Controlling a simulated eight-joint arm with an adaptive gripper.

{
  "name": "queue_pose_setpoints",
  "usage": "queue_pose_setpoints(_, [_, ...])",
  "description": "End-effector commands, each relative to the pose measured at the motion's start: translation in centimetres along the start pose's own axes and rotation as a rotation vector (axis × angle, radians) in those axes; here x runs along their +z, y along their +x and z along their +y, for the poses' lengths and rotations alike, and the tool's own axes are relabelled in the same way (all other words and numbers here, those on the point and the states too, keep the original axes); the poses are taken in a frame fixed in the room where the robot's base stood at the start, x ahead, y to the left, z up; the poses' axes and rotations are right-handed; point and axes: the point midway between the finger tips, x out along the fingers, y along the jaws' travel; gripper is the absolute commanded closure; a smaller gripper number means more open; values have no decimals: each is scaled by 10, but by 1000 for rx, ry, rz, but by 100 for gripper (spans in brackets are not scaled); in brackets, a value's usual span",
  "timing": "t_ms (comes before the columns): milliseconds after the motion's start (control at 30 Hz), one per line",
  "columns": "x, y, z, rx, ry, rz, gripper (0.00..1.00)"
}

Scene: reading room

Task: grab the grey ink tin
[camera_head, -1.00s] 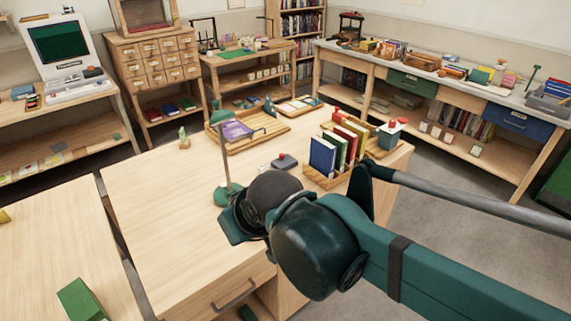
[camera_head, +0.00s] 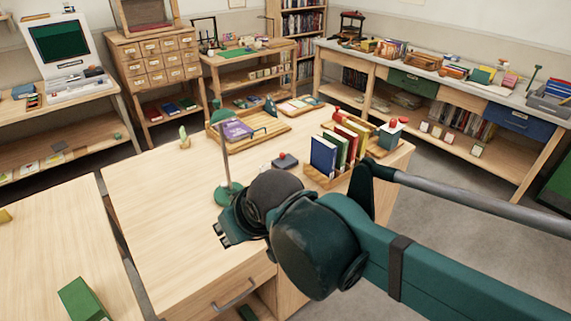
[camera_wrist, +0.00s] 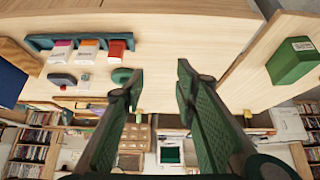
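My gripper (camera_wrist: 160,72) is open and empty, with its two green fingers apart in the wrist view. In the head view my gripper (camera_head: 222,234) is over the front part of the wooden desk, near the green lamp base. A small dark grey object (camera_head: 285,161), possibly the ink tin, lies on the desk beyond the gripper, with a red spot by it. In the wrist view a dark grey rounded object (camera_wrist: 62,79) lies left of the fingers, beside a small grey piece with red (camera_wrist: 85,77). I cannot tell for sure which is the tin.
The green lamp (camera_head: 225,187) stands close to my gripper. A wooden rack of books (camera_head: 335,150) stands to the right. A blue holder (camera_wrist: 42,42) with coloured boxes shows in the wrist view. The desk's left part is mostly bare.

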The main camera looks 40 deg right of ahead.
Motion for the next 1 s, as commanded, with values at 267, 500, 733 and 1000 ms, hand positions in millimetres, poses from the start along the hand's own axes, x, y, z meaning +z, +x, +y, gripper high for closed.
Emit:
queue_pose_setpoints(267, [0, 0, 0, 0, 0, 0, 39])
queue_pose_setpoints(500, [0, 0, 0, 0, 0, 0, 39])
queue_pose_setpoints(733, [-9, -12, 0, 0, 0, 0, 39])
queue_pose_setpoints(1000, [-41, -57, 0, 0, 0, 0, 39])
